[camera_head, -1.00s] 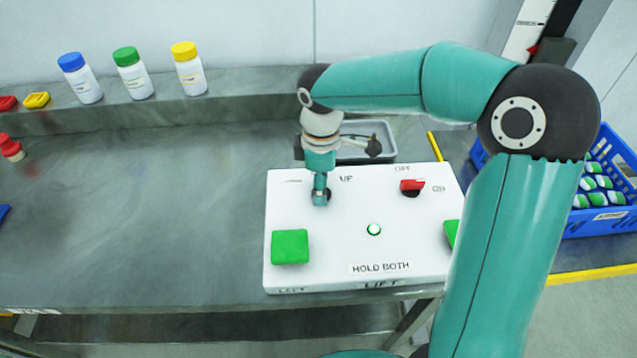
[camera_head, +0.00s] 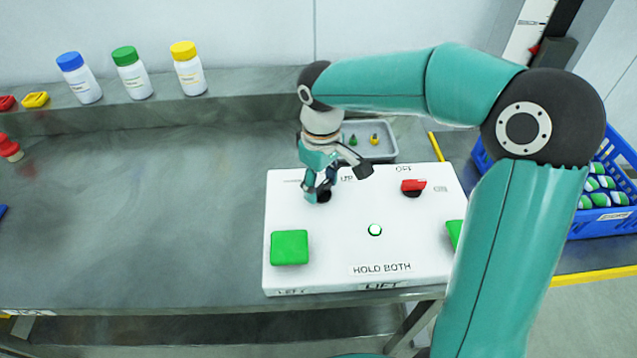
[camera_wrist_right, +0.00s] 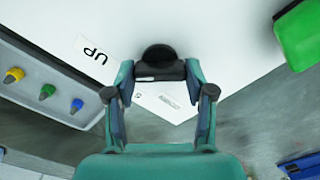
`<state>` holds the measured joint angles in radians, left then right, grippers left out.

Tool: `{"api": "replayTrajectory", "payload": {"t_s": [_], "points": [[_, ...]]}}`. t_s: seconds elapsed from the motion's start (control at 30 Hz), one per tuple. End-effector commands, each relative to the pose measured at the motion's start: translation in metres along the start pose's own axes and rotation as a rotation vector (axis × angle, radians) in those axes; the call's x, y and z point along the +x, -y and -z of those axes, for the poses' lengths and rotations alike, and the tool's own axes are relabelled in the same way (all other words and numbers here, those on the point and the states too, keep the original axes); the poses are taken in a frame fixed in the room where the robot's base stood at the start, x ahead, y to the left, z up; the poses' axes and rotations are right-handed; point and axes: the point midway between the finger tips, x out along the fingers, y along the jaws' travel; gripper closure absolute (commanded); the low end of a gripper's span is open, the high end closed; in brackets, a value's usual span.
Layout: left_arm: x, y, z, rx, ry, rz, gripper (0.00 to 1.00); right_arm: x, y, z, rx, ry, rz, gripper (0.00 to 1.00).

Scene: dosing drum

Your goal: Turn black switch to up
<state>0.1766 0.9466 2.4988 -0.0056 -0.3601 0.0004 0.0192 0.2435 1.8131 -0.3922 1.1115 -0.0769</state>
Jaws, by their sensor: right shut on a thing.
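The black switch (camera_head: 325,196) sits on the upper left of the white control panel (camera_head: 330,226). My right gripper (camera_head: 318,190) comes down on it from above and is shut on it. In the right wrist view the dark round base of the switch (camera_wrist_right: 159,55) shows just beyond the fingertips (camera_wrist_right: 160,70). The "UP" label (camera_wrist_right: 96,50) lies to the left of the fingers there. The knob's exact pointing direction is hidden between the fingers. My left gripper is not in view.
A red switch (camera_head: 413,187) stands right of the gripper on the panel. Green buttons (camera_head: 289,247) sit at the panel's left and right sides, the right one partly behind my arm. A grey tray (camera_head: 385,152) is behind the panel.

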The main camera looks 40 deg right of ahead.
Motion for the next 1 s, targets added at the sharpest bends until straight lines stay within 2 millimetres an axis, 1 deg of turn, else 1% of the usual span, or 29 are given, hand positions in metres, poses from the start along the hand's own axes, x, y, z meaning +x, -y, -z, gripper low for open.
{"api": "replayTrajectory", "payload": {"t_s": [0.03, 0.47, 0.5, 0.63, 1.0], "points": [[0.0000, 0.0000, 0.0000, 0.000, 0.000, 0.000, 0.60, -0.0025, -0.0020, 0.0023, 0.008, -0.011, -0.006, 0.81], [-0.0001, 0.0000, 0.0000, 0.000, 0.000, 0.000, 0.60, -0.0029, -0.0021, 0.0025, 0.023, -0.012, -0.005, 0.81], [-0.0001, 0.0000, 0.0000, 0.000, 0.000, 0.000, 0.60, -0.0030, -0.0021, 0.0026, 0.023, -0.012, -0.005, 0.43], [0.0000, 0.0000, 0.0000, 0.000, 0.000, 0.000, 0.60, -0.0024, -0.0016, 0.0020, 0.022, -0.009, -0.004, 0.21], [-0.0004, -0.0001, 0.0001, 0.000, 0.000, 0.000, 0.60, -0.0027, -0.0004, 0.0011, 0.019, -0.004, -0.002, 0.21]]}}
